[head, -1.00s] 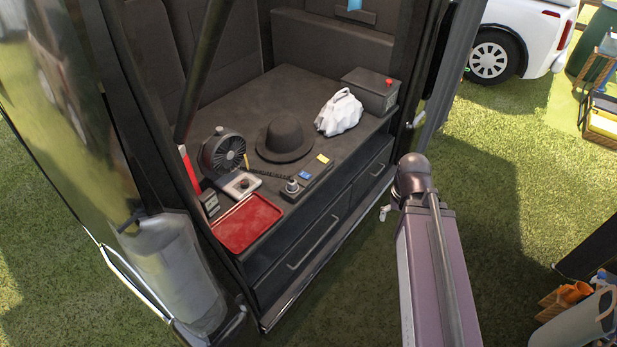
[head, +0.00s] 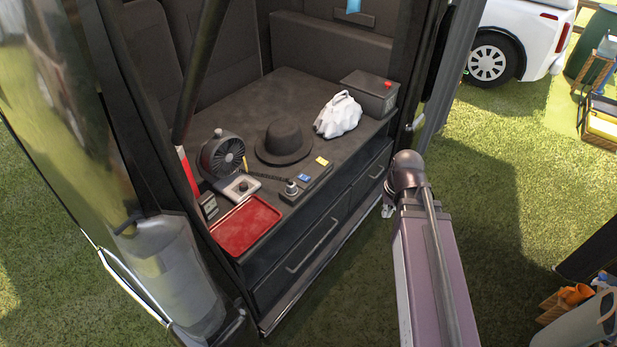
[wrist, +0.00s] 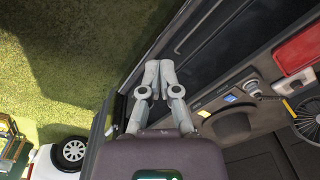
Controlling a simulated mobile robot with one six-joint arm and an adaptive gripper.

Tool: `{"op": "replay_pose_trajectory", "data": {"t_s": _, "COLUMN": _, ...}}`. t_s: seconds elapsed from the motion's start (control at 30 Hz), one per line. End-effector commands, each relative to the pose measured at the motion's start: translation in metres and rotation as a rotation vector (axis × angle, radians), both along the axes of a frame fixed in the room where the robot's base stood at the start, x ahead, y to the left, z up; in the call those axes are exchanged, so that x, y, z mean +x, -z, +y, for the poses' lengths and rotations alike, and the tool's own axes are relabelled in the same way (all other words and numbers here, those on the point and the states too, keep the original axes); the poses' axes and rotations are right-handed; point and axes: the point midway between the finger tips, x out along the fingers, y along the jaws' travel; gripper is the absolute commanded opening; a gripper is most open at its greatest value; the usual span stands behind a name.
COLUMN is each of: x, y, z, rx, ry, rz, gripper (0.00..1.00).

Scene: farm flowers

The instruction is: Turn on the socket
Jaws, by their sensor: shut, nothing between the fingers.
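A dark strip (head: 308,180), probably the socket, lies along the front edge of a dark cabinet top (head: 300,95). It carries a round silver-topped piece (head: 292,187), a blue square (head: 304,177) and a yellow square (head: 322,160). The strip also shows in the wrist view, right of my fingers, with its blue square (wrist: 230,98). Whether it is on cannot be told. My gripper (wrist: 160,64) is shut and empty, apart from the strip. In the head view my gripper (head: 387,211) is mostly hidden behind my arm, in front of the cabinet's right side.
Around the strip are a red tray (head: 246,226), a white device with a knob (head: 238,188), a fan (head: 222,155), a black hat (head: 284,142), a white bag (head: 338,115) and a grey box with a red button (head: 368,96). Cabinet drawers face open grass.

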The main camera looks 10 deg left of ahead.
Motion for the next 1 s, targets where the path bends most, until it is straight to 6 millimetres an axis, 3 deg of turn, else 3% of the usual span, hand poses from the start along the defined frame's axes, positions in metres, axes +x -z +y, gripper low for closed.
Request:
{"op": "replay_pose_trajectory", "data": {"t_s": 0.27, "x": 0.078, "y": 0.016, "z": 0.056, "rx": 0.120, "ry": -0.285, "rz": -0.138, "gripper": 0.00}}
{"op": "replay_pose_trajectory", "data": {"t_s": 0.6, "x": 0.170, "y": 0.022, "z": 0.142, "rx": 0.249, "ry": -0.650, "rz": -0.380, "gripper": 0.00}}
{"op": "replay_pose_trajectory", "data": {"t_s": 0.8, "x": 0.204, "y": 0.020, "z": 0.179, "rx": 0.284, "ry": -0.787, "rz": -0.498, "gripper": 0.00}}
{"op": "replay_pose_trajectory", "data": {"t_s": 1.0, "x": 0.217, "y": 0.018, "z": 0.195, "rx": 0.296, "ry": -0.847, "rz": -0.553, "gripper": 0.00}}
